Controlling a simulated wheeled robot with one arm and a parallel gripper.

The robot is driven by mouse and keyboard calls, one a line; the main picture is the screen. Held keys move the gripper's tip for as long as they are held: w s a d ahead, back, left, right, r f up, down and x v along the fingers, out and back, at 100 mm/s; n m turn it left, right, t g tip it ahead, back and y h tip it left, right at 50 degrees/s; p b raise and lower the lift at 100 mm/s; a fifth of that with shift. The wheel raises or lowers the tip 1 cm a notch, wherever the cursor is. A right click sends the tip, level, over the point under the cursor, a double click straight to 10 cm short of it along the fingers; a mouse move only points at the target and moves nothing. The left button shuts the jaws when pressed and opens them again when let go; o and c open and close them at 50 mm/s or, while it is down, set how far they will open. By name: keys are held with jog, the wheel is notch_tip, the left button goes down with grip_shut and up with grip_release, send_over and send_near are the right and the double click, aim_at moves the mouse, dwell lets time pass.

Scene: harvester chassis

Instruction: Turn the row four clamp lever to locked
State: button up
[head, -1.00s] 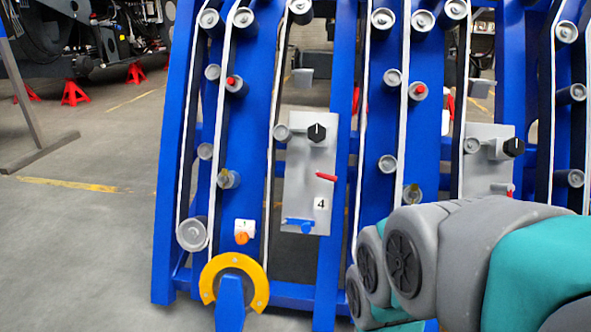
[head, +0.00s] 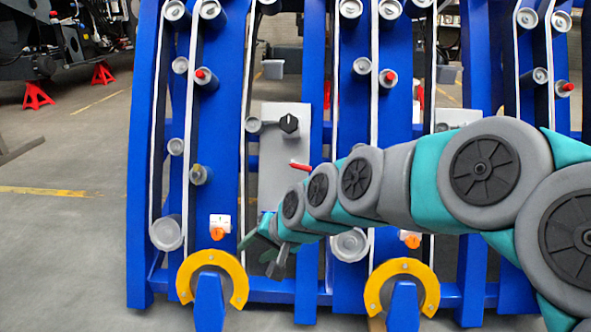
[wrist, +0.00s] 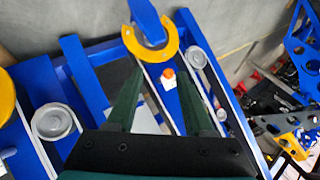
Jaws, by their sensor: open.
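The grey row four panel (head: 272,185) stands between blue uprights. It carries a black knob (head: 289,124) and a red lever (head: 299,166). The number 4 and the blue handle low on the panel, seen earlier, are now hidden behind my arm and gripper. I cannot tell which of these levers is the clamp lever. My gripper (head: 262,252) is open and empty, in front of the panel's lower end. In the wrist view its two dark green fingers (wrist: 161,73) are spread, with part of a grey plate (wrist: 146,119) between them.
An orange knob (head: 217,234) on a white plate and a yellow ring (head: 184,270) are left of my gripper. A second yellow ring (head: 374,287) is to its right. Grey rollers and blue uprights crowd both sides. The floor (head: 60,250) at left is clear.

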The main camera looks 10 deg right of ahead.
jog(key=w+d+r+m+t, duration=0.2)
jog(key=w+m+t, duration=0.25)
jog(key=w, duration=0.65)
jog(key=m+t+h+b, duration=0.2)
jog(key=m+t+h, duration=0.35)
jog(key=m, duration=0.65)
send_near(304, 169)
jog(key=w+g, duration=0.1)
jog(key=w, duration=0.3)
jog(key=shift+x, duration=3.55)
jog(key=shift+d, duration=0.15)
grip_shut()
jog(key=shift+f, duration=0.1)
